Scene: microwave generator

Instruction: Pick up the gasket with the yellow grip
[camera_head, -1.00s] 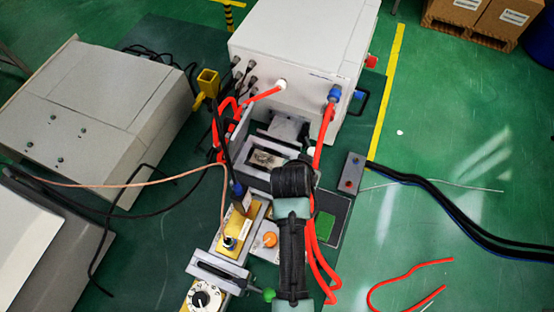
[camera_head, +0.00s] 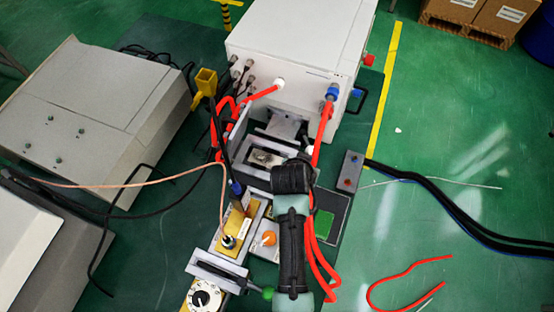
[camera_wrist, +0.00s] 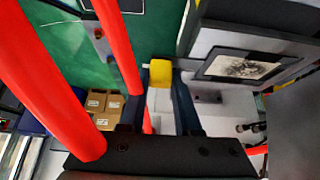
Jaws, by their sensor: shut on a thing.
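My gripper (camera_wrist: 161,80) is shut on the yellow grip (camera_wrist: 160,70) of the gasket in the wrist view, its dark fingers on either side. A pale surface shows between the fingers below the grip. The gasket's own body cannot be made out clearly. In the head view my arm covers the gripper and the grip. A grey frame with a rectangular window (camera_wrist: 245,68) is to the right of the gripper in the wrist view, apart from it. It also shows in the head view (camera_head: 263,158), just left of my wrist.
A large white box (camera_head: 290,55) stands behind the frame. Red tubes (camera_wrist: 120,45) pass close to the gripper on the left. A yellow fitting (camera_head: 205,82) and black cables are left of the white box. Open green floor (camera_head: 450,130) lies right.

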